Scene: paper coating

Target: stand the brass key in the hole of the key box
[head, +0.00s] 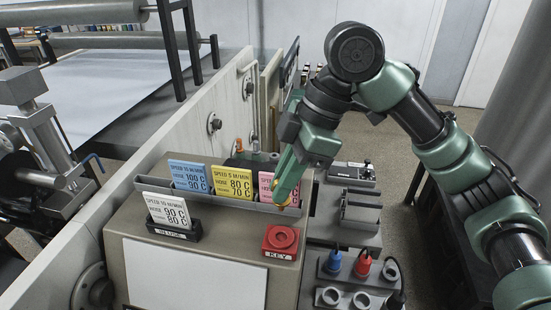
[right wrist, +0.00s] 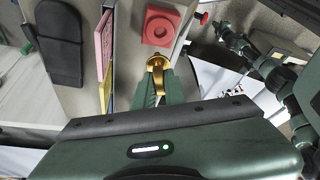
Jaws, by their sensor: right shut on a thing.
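My right gripper (head: 285,199) is shut on the brass key (right wrist: 156,64), seen best in the right wrist view between the green fingertips. In the head view only small golden parts of it show at the fingertips. The red key box (head: 281,240), with a round hole on top and a KEY label, sits on the console's right edge. It also shows in the right wrist view (right wrist: 162,28). The key is apart from the box; in the head view the fingertips are above and behind it. I see no left gripper in the head view.
A grey rack (head: 236,203) holds the blue, yellow and pink cards close beside my right gripper. A white card (head: 168,213) stands in a black holder at left. A tray with a blue and a red plug (head: 363,267) lies right of the box. The white panel in front is bare.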

